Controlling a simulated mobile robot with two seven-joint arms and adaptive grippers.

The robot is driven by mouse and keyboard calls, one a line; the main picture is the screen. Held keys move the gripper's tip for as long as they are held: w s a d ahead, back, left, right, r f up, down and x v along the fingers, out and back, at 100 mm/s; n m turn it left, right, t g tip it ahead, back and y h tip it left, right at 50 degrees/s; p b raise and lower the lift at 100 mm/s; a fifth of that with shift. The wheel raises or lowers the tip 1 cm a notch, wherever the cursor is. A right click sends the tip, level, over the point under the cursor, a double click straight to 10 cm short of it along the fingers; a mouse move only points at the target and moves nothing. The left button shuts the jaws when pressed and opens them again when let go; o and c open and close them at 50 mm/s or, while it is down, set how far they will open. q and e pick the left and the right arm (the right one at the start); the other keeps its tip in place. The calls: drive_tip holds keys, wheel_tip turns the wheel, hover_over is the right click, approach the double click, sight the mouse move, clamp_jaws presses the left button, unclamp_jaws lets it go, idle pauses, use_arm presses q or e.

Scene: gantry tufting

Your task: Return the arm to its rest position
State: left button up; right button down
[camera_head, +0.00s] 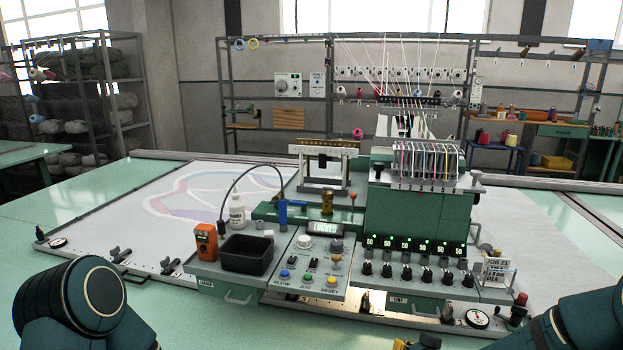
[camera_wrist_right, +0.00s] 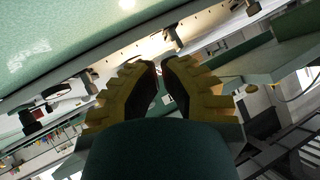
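My right arm (camera_head: 585,325) comes in at the lower right of the head view. Only a sliver of my right gripper (camera_head: 404,344), with a bit of yellow, shows at the bottom edge. In the right wrist view my right gripper (camera_wrist_right: 160,65) has yellow, ridged fingers with dark pads. Their tips lie close together with only a thin gap, and nothing is held between them. My left arm (camera_head: 80,305) is bent at the lower left of the head view. Its gripper is out of the picture.
A tufting machine's control console (camera_head: 310,270) stands ahead, with a black bin (camera_head: 246,256), an orange device (camera_head: 206,241) and a white bottle (camera_head: 237,211). Dials (camera_head: 475,317) and clamps line the frame's near edge, close to my right gripper. The pale green surface (camera_head: 215,325) between my arms is clear.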

drive_tip(key=s+a+f+g, duration=0.4)
drive_tip(key=s+f, duration=0.3)
drive_tip(key=s, duration=0.4)
drive_tip(key=s+a+f+g+y, duration=0.1)
drive_tip(key=s+a+f+g, duration=0.4)
drive_tip(key=s, duration=0.6)
wheel_tip(320, 180, down, 4)
drive_tip(key=shift+a+r+n+g+y, duration=0.3)
drive_tip(key=shift+a+n, duration=0.1)
drive_tip(key=shift+a, duration=0.85)
